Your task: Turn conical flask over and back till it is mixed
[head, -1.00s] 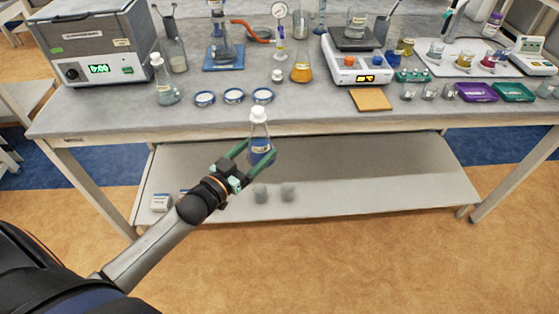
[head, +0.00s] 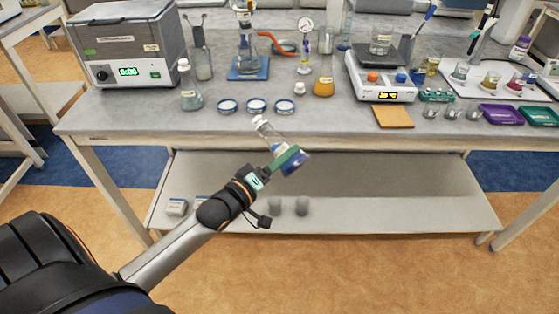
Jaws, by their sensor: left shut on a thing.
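The conical flask (head: 270,133) is clear with a white cap and blue liquid in its wide end. My left gripper (head: 287,158) is shut on it and holds it in front of the bench edge, above the lower shelf. The flask is tilted, its capped neck pointing up and to the left and its base down to the right. The green fingers hide part of its body. My right gripper is not in the head view.
The bench (head: 340,123) carries a water bath (head: 127,45), another capped flask (head: 190,88), several round dishes (head: 256,105), an orange flask (head: 324,86), a stirrer (head: 384,80) and a cork mat (head: 393,117). The lower shelf (head: 370,205) is mostly bare.

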